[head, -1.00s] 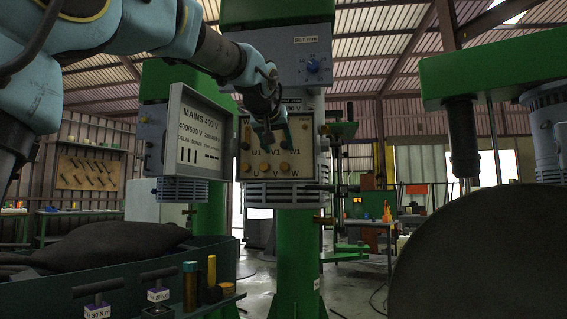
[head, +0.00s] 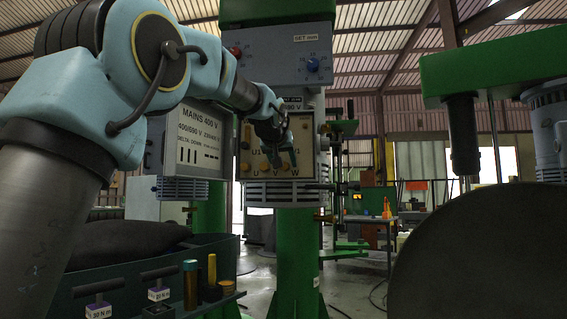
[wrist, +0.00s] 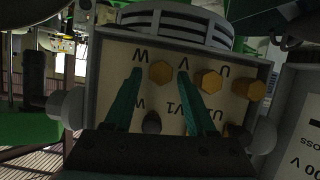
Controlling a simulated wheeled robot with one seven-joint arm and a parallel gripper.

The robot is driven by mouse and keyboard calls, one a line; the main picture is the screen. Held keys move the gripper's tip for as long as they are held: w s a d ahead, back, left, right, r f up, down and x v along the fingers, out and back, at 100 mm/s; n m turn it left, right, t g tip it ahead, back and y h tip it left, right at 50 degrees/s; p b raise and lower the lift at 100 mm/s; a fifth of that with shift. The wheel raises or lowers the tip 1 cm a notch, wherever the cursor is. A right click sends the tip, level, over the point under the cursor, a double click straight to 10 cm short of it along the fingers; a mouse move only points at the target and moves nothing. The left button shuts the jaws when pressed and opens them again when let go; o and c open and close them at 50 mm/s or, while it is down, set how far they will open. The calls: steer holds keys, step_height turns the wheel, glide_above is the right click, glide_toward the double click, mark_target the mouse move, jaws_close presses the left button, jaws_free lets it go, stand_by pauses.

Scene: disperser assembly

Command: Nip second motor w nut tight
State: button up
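The open terminal box (head: 312,150) faces me on the green machine. Its lower row has yellow nuts over the letters U, V and W. The W nut (wrist: 160,72) is in the wrist view, where the box appears upside down; the V nut (wrist: 208,80) and U nut (wrist: 248,89) are to its right. My gripper (wrist: 160,76) is open. Its two green fingers point at the panel, one on each side of the W nut, with visible gaps. I cannot tell how deep the tips reach. In the head view my gripper (head: 277,158) covers part of the panel.
A grey plate marked MAINS 400 V (head: 195,135) stands left of the box. A dark green bench (head: 80,290) at lower left holds T-handled tools (head: 158,284) and several cylinders. A large dark disc (head: 480,260) fills the lower right.

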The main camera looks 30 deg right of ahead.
jaws_close()
